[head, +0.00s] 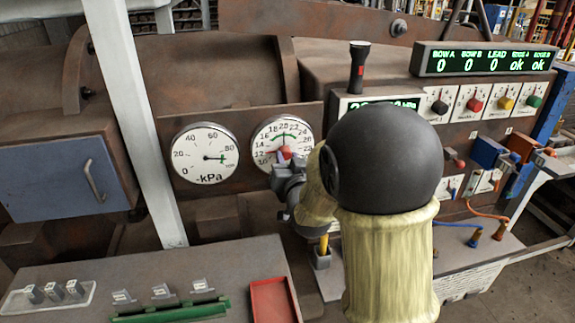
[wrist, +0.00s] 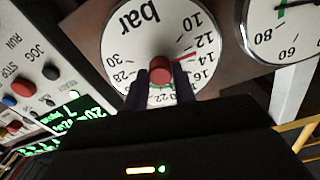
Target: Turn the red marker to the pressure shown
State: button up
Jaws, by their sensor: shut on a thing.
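The bar gauge (head: 268,133) is a round white dial on a brown panel. In the wrist view, the dial (wrist: 124,48) is upside down, with "bar" at the top. A red knob (wrist: 160,70) stands out at its centre. The red marker (wrist: 187,56) points between 12 and 14. My gripper (wrist: 160,76) has its dark fingers on both sides of the knob, shut on it. In the head view my gripper (head: 286,166) is against the lower part of the dial. A green mark shows near 20 to 22, partly hidden in the wrist view.
A kPa gauge (head: 205,153) is left of the bar gauge. A lit green display (head: 401,104) is partly hidden by my arm. A black torch-like object (head: 358,68) stands above it. Coloured knobs (head: 473,104) line the right panel. A red tray (head: 274,300) lies in front.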

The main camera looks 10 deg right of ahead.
jog(key=m+b, duration=0.1)
jog(key=b, duration=0.1)
jog(key=m+b, duration=0.3)
jog(key=shift+f+b, duration=0.25)
jog(key=shift+b, duration=0.1)
jog(key=m+b, duration=0.5)
jog(key=b, duration=0.1)
jog(key=shift+m+b, duration=0.3)
jog(key=shift+b, duration=0.05)
jog(key=m+b, duration=0.5)
jog(key=b, duration=0.1)
jog(key=shift+r, duration=0.1)
jog(key=m+b, duration=0.3)
jog(key=shift+r, duration=0.2)
jog(key=o, duration=1)
